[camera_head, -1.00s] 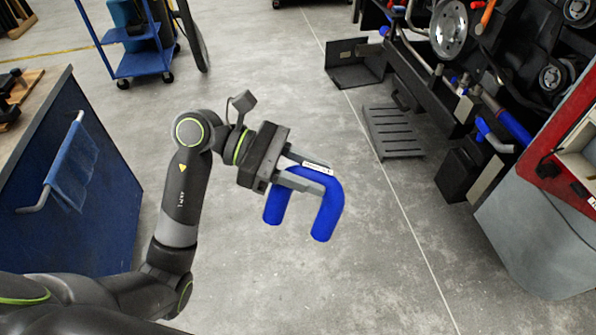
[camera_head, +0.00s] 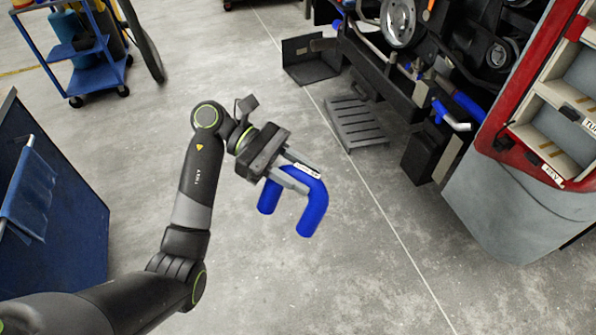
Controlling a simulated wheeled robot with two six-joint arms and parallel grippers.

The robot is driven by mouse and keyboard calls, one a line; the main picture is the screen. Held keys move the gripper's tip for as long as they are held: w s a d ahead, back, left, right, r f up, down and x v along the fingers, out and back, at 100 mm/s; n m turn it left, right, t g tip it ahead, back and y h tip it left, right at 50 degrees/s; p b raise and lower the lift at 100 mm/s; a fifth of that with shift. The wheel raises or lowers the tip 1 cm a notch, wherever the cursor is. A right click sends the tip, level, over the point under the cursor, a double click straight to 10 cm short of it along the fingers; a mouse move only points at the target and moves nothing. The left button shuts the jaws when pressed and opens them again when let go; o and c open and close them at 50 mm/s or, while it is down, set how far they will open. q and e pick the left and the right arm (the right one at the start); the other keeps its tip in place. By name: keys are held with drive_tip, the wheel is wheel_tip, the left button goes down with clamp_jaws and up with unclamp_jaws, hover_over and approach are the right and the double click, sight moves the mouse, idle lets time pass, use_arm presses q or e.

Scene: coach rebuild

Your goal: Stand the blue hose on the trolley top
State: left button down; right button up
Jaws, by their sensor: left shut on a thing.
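The blue hose (camera_head: 313,212) is a thick U-shaped tube. My left gripper (camera_head: 292,177) is shut on the bend of the hose and holds it up over the grey floor, with both hose ends pointing down. A small white label shows at the fingers. A blue trolley (camera_head: 88,74) stands at the top left, with shelves and dark wheels; the frame cuts off its upper part. My right gripper is not in view.
A blue bench (camera_head: 60,225) with a cloth on its rail (camera_head: 32,190) stands at the left. The open machinery (camera_head: 415,60) and a red and grey body panel (camera_head: 520,195) fill the right. A slotted black step (camera_head: 355,125) juts out. The floor (camera_head: 270,80) between is clear.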

use_arm(q)
drive_tip(key=s+a+r+n+t, duration=0.6)
drive_tip(key=a+r+n+t, duration=0.1)
drive_tip(key=a+r+t, duration=0.1)
drive_tip(key=shift+a+r+n+t+h, duration=0.15)
drive_tip(key=shift+r+n+t+h, duration=0.25)
drive_tip(key=shift+r+t, duration=0.6)
